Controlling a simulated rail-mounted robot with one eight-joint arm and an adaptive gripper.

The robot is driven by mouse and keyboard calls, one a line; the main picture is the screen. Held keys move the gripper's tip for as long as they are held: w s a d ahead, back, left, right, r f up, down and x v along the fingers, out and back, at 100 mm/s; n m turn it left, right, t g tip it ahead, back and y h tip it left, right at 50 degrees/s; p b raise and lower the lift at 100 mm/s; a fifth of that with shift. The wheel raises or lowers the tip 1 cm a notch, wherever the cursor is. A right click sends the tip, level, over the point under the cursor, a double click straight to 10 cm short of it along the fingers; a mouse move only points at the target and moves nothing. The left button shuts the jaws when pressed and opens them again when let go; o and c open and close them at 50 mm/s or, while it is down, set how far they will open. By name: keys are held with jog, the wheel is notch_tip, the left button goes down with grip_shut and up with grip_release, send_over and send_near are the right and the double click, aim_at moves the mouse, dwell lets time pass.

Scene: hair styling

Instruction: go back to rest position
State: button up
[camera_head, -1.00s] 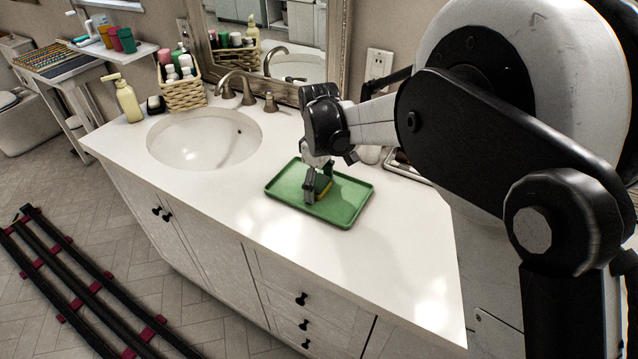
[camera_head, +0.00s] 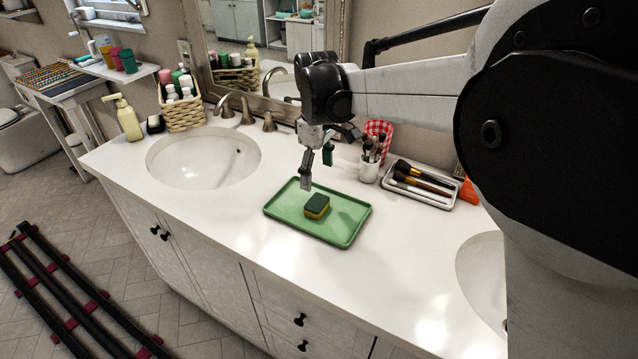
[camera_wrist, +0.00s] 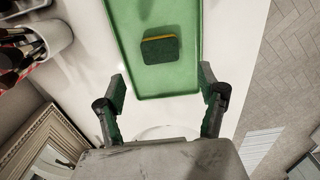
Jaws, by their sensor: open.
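My gripper (camera_head: 316,171) is open and empty, raised above the green tray (camera_head: 342,232) on the white counter. In the wrist view my gripper (camera_wrist: 163,93) has its two fingers spread wide apart. A small sponge (camera_head: 317,206), dark green on top with a yellow layer, lies on the tray. It also shows in the wrist view as a sponge (camera_wrist: 161,50) lying beyond the fingertips, with nothing touching it.
A cup of makeup brushes (camera_head: 369,169) and a brush tray (camera_head: 424,186) stand right of the gripper. The mirror frame (camera_head: 270,103) is behind. Basins lie left (camera_head: 203,158) and right (camera_head: 484,270). The counter's front middle is clear.

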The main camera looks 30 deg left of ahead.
jog(key=shift+r, duration=0.7)
